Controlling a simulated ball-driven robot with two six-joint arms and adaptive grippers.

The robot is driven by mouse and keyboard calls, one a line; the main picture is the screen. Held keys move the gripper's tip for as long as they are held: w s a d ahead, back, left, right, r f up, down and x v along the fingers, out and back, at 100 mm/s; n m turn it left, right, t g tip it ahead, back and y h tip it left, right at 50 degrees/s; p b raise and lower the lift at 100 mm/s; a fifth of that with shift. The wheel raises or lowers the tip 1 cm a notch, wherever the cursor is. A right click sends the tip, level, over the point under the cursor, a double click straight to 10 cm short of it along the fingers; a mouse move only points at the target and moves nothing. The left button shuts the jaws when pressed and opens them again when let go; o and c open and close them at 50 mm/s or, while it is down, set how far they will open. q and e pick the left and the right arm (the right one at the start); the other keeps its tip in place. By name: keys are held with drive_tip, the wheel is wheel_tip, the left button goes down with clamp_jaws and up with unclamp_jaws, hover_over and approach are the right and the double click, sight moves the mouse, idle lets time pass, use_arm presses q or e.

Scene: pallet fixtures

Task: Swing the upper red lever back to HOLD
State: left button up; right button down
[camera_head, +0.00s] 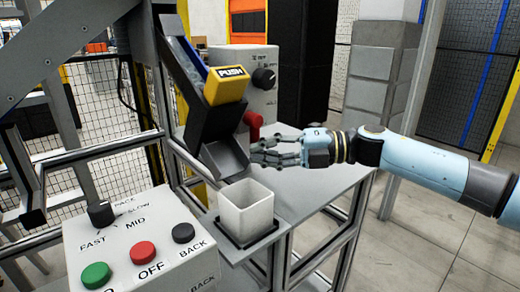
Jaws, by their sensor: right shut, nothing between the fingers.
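My left gripper is not in view.
A dark chute (212,125) with a yellow PUSH flap (226,85) stands left of my gripper. A white square bin (246,207) sits below it. A button box (140,245) fills the lower left. The grey tabletop (320,185) right of the bin is clear.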

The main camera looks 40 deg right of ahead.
drive_tip(key=shift+d+n+h, duration=0.15)
drive_tip(key=shift+n+h, duration=0.15)
drive_tip(key=d+r+n+g+h+p, duration=0.2)
drive_tip(key=d+n+h+p, duration=0.3)
drive_tip(key=h+p, duration=0.3)
drive_tip(key=r+p, duration=0.1)
drive_tip(key=p, duration=0.3)
drive_tip(key=shift+w+d+n+h+p, duration=0.2)
drive_tip(key=shift+w+n+h+p, duration=0.1)
drive_tip(key=shift+h+p, duration=0.1)
drive_tip(key=shift+d+r, duration=0.15)
drive_tip(key=shift+r, duration=0.25)
idle(0.9)
drive_tip(key=shift+p, duration=0.3)
